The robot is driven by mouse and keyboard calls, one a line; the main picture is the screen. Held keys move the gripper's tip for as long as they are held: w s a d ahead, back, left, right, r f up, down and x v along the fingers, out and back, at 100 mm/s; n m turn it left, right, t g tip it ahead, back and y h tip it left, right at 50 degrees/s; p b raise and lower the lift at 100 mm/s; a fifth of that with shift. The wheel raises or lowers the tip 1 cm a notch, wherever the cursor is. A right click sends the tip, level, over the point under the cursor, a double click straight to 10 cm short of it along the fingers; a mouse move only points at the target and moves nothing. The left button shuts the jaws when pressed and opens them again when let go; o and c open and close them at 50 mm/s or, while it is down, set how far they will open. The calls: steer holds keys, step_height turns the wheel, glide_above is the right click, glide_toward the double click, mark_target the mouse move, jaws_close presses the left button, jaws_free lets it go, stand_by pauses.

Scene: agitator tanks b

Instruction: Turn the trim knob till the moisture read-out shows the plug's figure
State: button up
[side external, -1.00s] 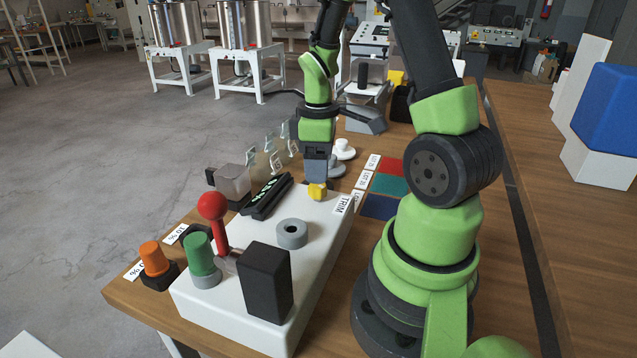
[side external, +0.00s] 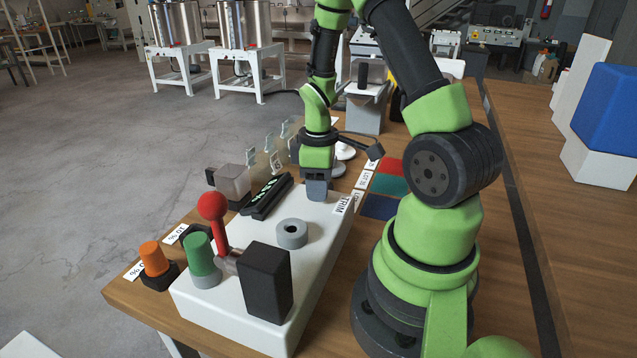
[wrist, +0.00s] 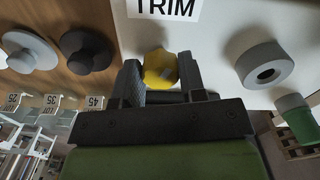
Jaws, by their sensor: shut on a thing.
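The yellow trim knob (wrist: 160,70) sits on the white console (side external: 215,305) beside the TRIM label (side external: 341,204). It shows between my fingertips in the wrist view; in the side view my fingers hide it. My gripper (side external: 317,194) points down and is shut on the knob; it also shows in the wrist view (wrist: 160,64). The dark slanted read-out (side external: 266,196) has pale characters too small to read. A green plug (side external: 201,254) stands in a grey collar on the console. An orange plug (side external: 153,258) stands in a dark base beside it. No plug's figure is readable.
Red, teal and blue mats (side external: 380,206) lie to the right.

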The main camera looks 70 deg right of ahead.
steer(key=shift+m, duration=1.6)
steer(key=o, duration=0.9)
steer(key=shift+r, duration=0.1)
step_height(320, 180, up, 10)
steer(key=shift+f, duration=0.1)
steer(key=s+a+r+m+t, duration=0.1)
steer(key=s+a+r+t, duration=0.1)
steer(key=a+r, duration=0.2)
steer(key=s+a+r+m+t+y, duration=0.1)
steer(key=s+a+r+t, duration=0.1)
steer(key=a+r, duration=0.2)
steer(key=s+a+r+m+t+y, duration=0.1)
steer(key=s+a+r+t, duration=0.1)
steer(key=a, duration=0.7)
step_height(320, 180, up, 2)
steer(key=shift+a+r+m+t, duration=0.15)
steer(key=shift+m+t, duration=0.15)
steer(key=shift+t, duration=0.3)
